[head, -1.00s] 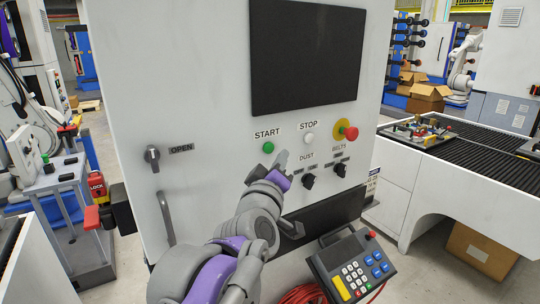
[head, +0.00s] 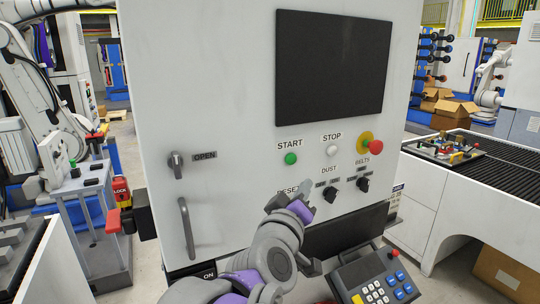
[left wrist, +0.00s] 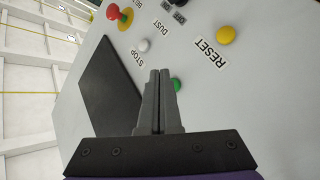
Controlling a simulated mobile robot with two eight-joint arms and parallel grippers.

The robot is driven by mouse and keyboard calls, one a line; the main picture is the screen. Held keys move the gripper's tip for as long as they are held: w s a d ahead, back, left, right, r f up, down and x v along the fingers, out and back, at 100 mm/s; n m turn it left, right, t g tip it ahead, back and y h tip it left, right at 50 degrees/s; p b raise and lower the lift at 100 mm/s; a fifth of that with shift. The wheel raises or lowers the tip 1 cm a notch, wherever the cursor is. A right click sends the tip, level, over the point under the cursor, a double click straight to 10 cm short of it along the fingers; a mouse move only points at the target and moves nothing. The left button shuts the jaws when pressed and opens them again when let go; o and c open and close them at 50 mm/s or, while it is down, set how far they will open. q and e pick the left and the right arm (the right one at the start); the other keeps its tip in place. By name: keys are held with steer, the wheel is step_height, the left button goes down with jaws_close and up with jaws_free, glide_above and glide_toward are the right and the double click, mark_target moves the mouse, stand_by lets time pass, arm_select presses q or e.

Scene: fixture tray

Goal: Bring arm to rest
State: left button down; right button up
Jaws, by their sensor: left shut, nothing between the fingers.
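My left gripper (head: 306,187) is in front of the white control cabinet (head: 235,100), below the START label and beside the RESET label. In the left wrist view its two grey fingers (left wrist: 159,75) are together with nothing between them. The green START button (head: 290,158) shows in the head view, apart from the fingers; in the left wrist view it is partly hidden behind them (left wrist: 176,84). The white STOP button (head: 332,150) is up and to the right. The yellow RESET button (left wrist: 226,35) shows in the left wrist view. My right gripper is not in view.
A red emergency knob (head: 375,146) and black selector knobs (head: 362,185) protrude from the cabinet. A keypad pendant (head: 376,283) sits low in front. A door handle (head: 187,228) is at left. A conveyor bench (head: 500,180) stands at right.

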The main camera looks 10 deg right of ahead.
arm_select(q)
steer(key=s+a+f+m+g+y, duration=0.25)
steer(key=s+a+f, duration=0.25)
steer(key=a+f, duration=0.55)
steer(key=s+a+f+m+g+y, duration=0.15)
steer(key=s+a+f+g, duration=0.45)
steer(key=f, duration=0.7)
steer(key=s+a+f+g+y+p, duration=0.1)
steer(key=s+a+f+y, duration=0.3)
steer(key=s+a+f, duration=0.9)
step_height(320, 180, down, 3)
steer(key=shift+s+a+r+g, duration=0.1)
steer(key=shift+s+a+g, duration=0.1)
steer(key=shift+a+g, duration=0.4)
